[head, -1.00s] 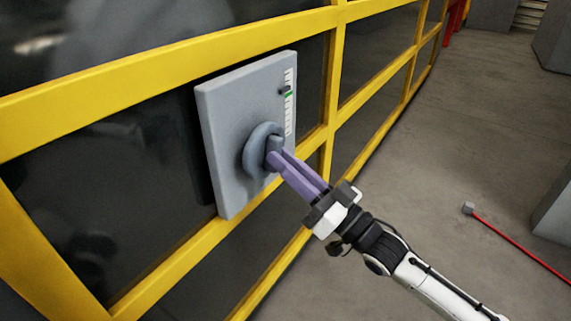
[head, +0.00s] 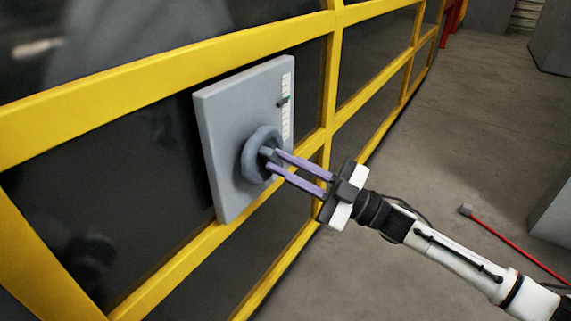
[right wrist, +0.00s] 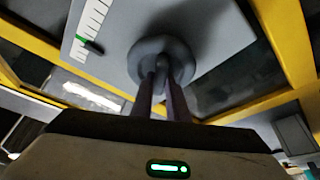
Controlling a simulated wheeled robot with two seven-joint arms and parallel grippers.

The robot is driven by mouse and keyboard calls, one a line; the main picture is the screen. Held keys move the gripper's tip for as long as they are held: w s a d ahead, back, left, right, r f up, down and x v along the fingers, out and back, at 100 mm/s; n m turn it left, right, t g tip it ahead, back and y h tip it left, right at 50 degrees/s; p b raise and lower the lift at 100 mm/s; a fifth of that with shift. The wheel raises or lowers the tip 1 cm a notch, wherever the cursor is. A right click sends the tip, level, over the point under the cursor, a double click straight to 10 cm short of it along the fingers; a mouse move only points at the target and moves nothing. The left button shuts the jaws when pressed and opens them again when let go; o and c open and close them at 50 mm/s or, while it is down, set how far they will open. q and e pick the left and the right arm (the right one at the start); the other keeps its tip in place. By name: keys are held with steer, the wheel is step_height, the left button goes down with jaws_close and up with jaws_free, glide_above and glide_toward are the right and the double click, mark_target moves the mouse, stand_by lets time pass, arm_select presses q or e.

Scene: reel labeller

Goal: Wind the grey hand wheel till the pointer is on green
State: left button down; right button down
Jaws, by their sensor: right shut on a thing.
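The grey hand wheel (head: 250,158) is a thick ring on a light grey panel (head: 232,105). In the right wrist view the wheel (right wrist: 146,48) is straight ahead of my fingers. My right gripper (head: 268,160) is shut on the wheel's hub, its two purple fingers on either side of it; the fingers partly hide the hub. A white scale (head: 286,120) runs up the panel's right edge with a green mark (head: 286,99). The dark pointer (head: 281,103) is beside the green mark and overlaps its level. The pointer also shows in the right wrist view (right wrist: 94,46). My left gripper is out of view.
A yellow frame (head: 150,70) with dark panes surrounds the panel. A red rod with a grey end (head: 465,210) is at the lower right, over open grey floor (head: 430,150). Grey boxes (head: 552,45) stand at the far right.

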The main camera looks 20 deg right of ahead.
steer(key=shift+n+g, duration=0.4)
steer(key=shift+n, duration=0.1)
steer(key=c, duration=1.7)
jaws_free()
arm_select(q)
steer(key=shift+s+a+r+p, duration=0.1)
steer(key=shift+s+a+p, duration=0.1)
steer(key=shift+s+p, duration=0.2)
arm_select(e)
steer(key=v, duration=1)
steer(key=shift+d+f, duration=0.15)
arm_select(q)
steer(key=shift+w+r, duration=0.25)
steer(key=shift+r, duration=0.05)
